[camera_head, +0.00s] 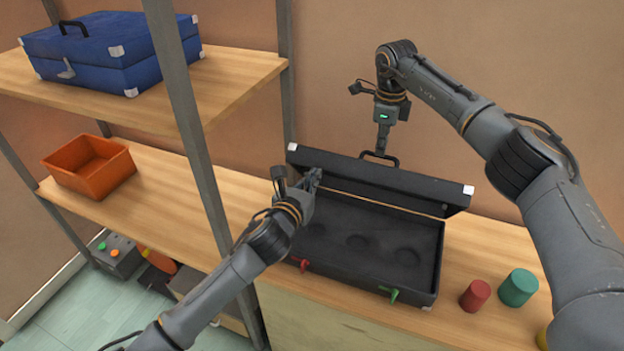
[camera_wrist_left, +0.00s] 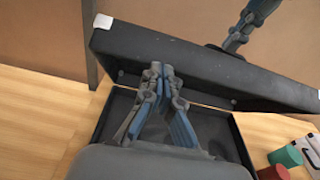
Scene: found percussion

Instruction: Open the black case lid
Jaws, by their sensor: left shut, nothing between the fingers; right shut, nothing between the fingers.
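The black case (camera_head: 425,257) lies on the wooden surface with its lid (camera_head: 385,187) raised at the back and its dark interior showing round recesses. A red latch (camera_head: 302,264) and a green latch (camera_head: 392,295) are on its front. The lid also spans the left wrist view (camera_wrist_left: 190,62), above the case base (camera_wrist_left: 113,115). My left gripper (camera_head: 314,176) is shut and empty by the left part of the lid; its fingers show in the left wrist view (camera_wrist_left: 161,72). My right gripper (camera_head: 381,151) is shut and empty at the lid's handle (camera_head: 390,159), behind the lid; contact is unclear.
A red cylinder (camera_head: 475,295), a green cylinder (camera_head: 518,287) and a partly hidden yellow object (camera_head: 543,340) stand right of the case. A grey post (camera_head: 190,130) rises at left. A blue case (camera_head: 95,52) and an orange bin (camera_head: 88,166) sit on the left shelves.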

